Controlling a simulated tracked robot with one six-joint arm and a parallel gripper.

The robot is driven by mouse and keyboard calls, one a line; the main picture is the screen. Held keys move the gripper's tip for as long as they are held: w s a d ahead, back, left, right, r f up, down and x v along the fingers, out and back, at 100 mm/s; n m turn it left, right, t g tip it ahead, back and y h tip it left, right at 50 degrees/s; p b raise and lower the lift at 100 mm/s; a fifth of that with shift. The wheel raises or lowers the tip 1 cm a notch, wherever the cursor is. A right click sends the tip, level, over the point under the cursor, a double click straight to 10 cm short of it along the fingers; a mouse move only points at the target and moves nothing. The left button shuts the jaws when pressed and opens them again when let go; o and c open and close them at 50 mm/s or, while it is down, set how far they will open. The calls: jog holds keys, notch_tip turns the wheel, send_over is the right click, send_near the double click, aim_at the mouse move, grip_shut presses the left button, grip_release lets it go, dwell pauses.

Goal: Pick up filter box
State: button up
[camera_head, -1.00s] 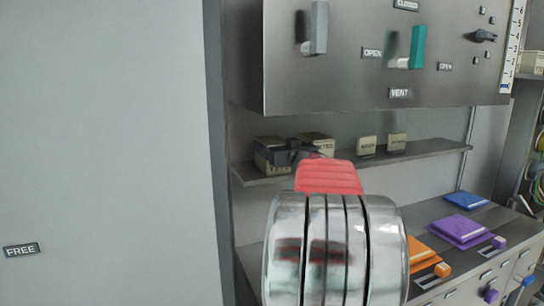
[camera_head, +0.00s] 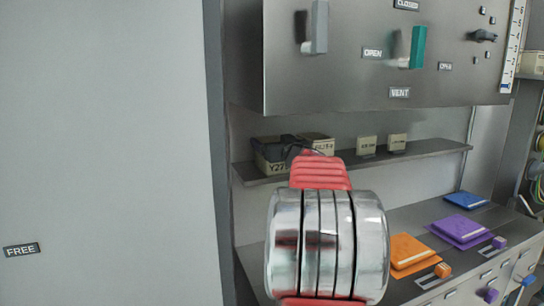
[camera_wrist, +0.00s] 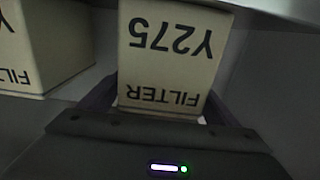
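The filter box (camera_wrist: 170,55) is cream with dark print, "Y275" and "FILTER", and appears upside down in the wrist view. It stands on the shelf in the head view (camera_head: 268,158), partly covered by my dark gripper (camera_head: 290,145). In the wrist view my gripper (camera_wrist: 163,105) has one finger on each side of the box. The fingers look open, with the box between them; any contact is too dark to make out. My red and chrome wrist hides part of the shelf front.
A second filter box (camera_wrist: 40,50) stands close beside it, also visible in the head view (camera_head: 318,145). Two smaller boxes (camera_head: 367,146) (camera_head: 397,143) stand farther right on the shelf (camera_head: 440,150). The handled panel (camera_head: 350,80) hangs above. A grey wall (camera_head: 110,150) stands left.

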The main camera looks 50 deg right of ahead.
jog(key=c, duration=1.2)
jog(key=shift+s+a+r, duration=0.15)
jog(key=shift+s+r, duration=0.05)
jog(key=shift+r, duration=0.6)
notch_tip(320, 180, up, 6)
jog(key=shift+f, duration=0.15)
jog(key=v, duration=1.9)
jog(key=shift+s+f, duration=0.15)
jog(key=shift+s, duration=0.1)
jog(key=shift+a, duration=0.15)
